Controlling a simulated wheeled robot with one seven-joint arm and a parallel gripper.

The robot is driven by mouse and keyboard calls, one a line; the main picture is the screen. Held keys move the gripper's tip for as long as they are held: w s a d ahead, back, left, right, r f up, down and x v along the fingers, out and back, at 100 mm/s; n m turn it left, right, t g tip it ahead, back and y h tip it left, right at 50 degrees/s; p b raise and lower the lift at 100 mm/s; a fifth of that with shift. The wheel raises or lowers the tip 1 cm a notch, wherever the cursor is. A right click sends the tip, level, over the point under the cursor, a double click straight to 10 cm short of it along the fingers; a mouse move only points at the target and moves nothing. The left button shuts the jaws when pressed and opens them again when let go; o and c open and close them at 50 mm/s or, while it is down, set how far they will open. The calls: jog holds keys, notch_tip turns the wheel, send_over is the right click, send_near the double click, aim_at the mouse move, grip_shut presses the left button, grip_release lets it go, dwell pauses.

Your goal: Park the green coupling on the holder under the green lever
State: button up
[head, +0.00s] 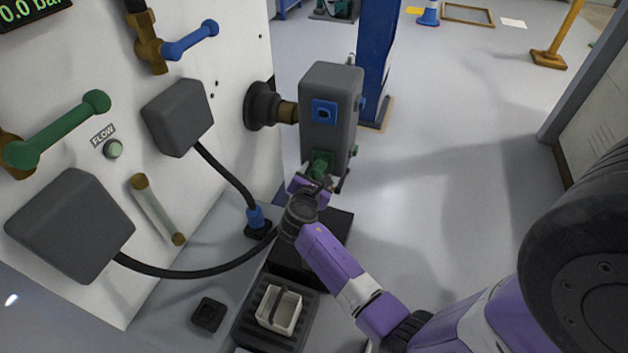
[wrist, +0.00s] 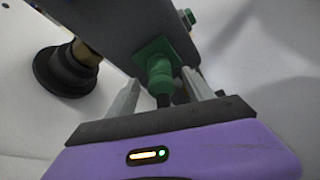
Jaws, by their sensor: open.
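The green coupling (head: 320,164) is at the lower front of a grey block, at its green port. In the wrist view the coupling (wrist: 161,73) sits between the fingers of my gripper (wrist: 160,91). The fingers are open, one on each side, with gaps visible. In the head view my gripper (head: 311,187) is just below the block and partly hides the coupling. The green lever (head: 60,130) is on the white panel at left. A small black square holder (head: 208,315) stands empty on the grey ledge, on the lever's side.
The grey block (head: 331,100) juts from the panel on a dark round mount (head: 262,106). A blue coupling (head: 255,216) stands in another black holder. A black hose (head: 190,273) runs from the lower grey box (head: 70,226) towards my gripper. A pale bin (head: 279,310) stands in front.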

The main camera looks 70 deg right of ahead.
jog(key=shift+x, duration=1.45)
grip_shut()
jog(key=shift+a, duration=0.3)
jog(key=shift+a, duration=0.75)
jog(key=shift+s+a+p, duration=0.1)
jog(key=shift+a+p, duration=0.25)
jog(key=shift+a, duration=0.3)
jog(key=shift+a, duration=0.35)
jog(key=shift+s+a, duration=0.1)
jog(key=shift+a, duration=0.35)
